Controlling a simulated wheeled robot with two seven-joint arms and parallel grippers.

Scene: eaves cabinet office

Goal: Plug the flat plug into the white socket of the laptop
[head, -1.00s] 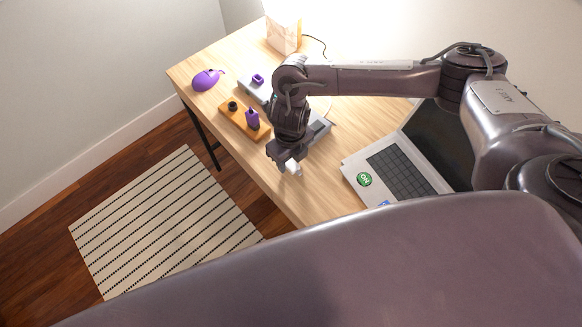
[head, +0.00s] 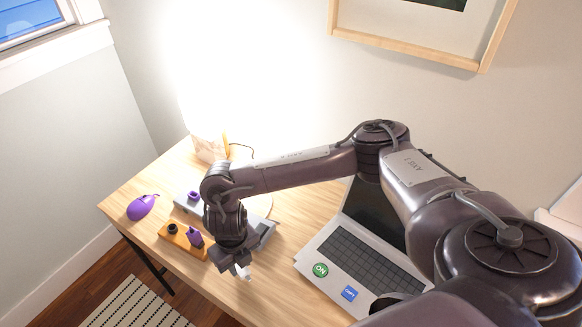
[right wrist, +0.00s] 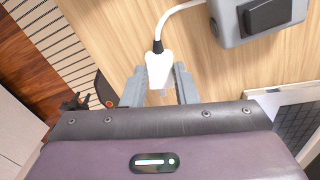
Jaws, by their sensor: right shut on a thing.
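My right gripper (head: 240,268) is shut on a white plug (right wrist: 159,70) and holds it above the desk near its front edge. In the right wrist view the plug sits between the two grey fingertips, and a white cable leaves its far end. The plug shows only as a small pale patch in the head view (head: 243,271). The open laptop (head: 312,251) stands on the desk to the right of the gripper, apart from it. Its white socket cannot be made out. A corner of the laptop shows in the right wrist view (right wrist: 285,97). My left gripper is not in view.
An orange block (head: 170,238) with a black and a purple piece stands left of the gripper. A grey box (right wrist: 228,27) stands beyond the plug. A purple mouse (head: 141,207) and a lit lamp (head: 209,147) are farther left. Bare desk (head: 275,290) lies before the laptop.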

